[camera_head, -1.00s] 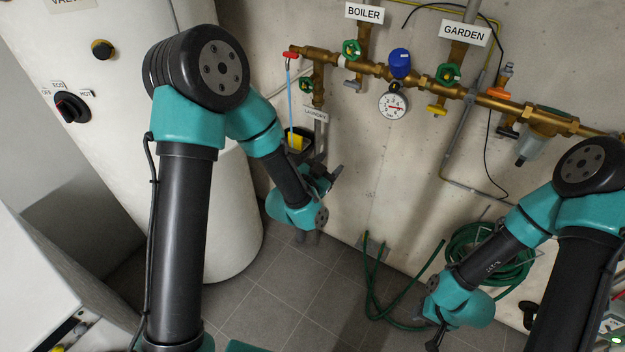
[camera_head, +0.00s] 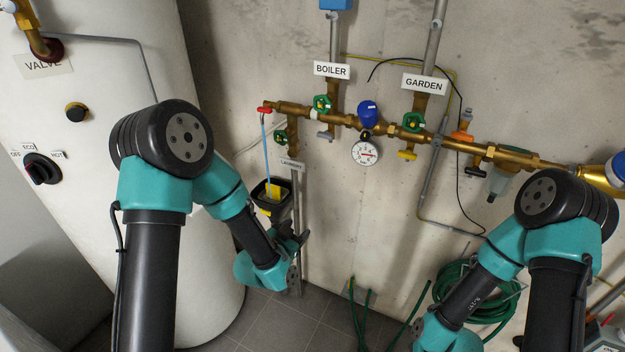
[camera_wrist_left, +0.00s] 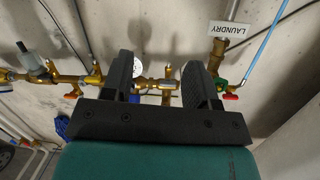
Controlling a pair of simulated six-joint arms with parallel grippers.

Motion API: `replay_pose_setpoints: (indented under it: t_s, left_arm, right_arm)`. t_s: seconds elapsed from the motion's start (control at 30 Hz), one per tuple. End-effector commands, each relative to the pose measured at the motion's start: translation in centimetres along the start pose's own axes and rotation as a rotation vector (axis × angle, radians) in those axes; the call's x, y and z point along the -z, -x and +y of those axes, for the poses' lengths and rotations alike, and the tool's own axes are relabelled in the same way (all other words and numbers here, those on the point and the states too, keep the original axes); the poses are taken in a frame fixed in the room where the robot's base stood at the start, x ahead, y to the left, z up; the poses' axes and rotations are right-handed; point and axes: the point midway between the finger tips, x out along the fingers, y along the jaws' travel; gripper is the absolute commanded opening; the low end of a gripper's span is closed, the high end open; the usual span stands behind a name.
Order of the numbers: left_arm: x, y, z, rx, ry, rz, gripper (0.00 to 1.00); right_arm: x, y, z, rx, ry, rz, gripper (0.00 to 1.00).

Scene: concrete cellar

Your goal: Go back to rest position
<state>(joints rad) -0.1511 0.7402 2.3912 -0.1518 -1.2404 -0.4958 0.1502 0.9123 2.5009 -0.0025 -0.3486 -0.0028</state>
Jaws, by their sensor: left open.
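My left gripper (camera_head: 303,240) is in front of the wall, below the laundry label and beside a small black container with something yellow in it. In the left wrist view its two dark fingers (camera_wrist_left: 157,80) stand apart with nothing held between them. Brass pipes, a gauge and the upside-down laundry label (camera_wrist_left: 229,30) show beyond the fingers. My right arm is folded at the right of the head view; its lower end runs toward the bottom edge, and its gripper is not visible.
A brass manifold (camera_head: 345,121) with green, blue, red and yellow handles crosses the wall. A white tank (camera_head: 120,75) with a black dial (camera_head: 42,169) stands left. A green hose (camera_head: 470,290) hangs at lower right. Floor tiles are clear below my left gripper.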

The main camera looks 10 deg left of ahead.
Motion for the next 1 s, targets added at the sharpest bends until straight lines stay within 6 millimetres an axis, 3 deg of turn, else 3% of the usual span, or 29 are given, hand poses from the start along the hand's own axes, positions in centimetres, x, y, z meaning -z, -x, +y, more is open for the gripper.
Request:
replay_pose_setpoints:
  t_s: [0.17,0.27,0.37,0.5,0.7,0.83,1.0]
  left_arm:
    - [-1.6,0.3,-0.1,-0.007,0.028,-0.054,0.54]
    - [-4.7,1.2,-0.1,-0.019,0.088,-0.158,0.54]
    - [-9.2,2.9,0.0,-0.033,0.185,-0.317,0.54]
    - [-16.3,7.1,0.8,-0.043,0.369,-0.597,0.54]
    - [-24.0,14.9,2.9,-0.024,0.645,-0.99,0.54]
    - [-26.2,18.6,4.2,-0.007,0.764,-1.155,0.54]
    - [-26.9,20.1,4.8,-0.001,0.813,-1.224,0.54]
  right_arm:
    - [0.0,0.0,0.0,0.0,0.0,0.0,0.43]
    - [0.0,0.0,0.0,0.0,0.0,0.0,0.43]
    - [0.0,0.0,0.0,0.0,0.0,0.0,0.43]
    - [0.0,0.0,0.0,0.0,0.0,0.0,0.43]
    - [0.0,0.0,0.0,0.0,0.0,0.0,0.43]
    - [0.0,0.0,0.0,0.0,0.0,0.0,0.43]
    - [0.0,0.0,0.0,0.0,0.0,0.0,0.43]
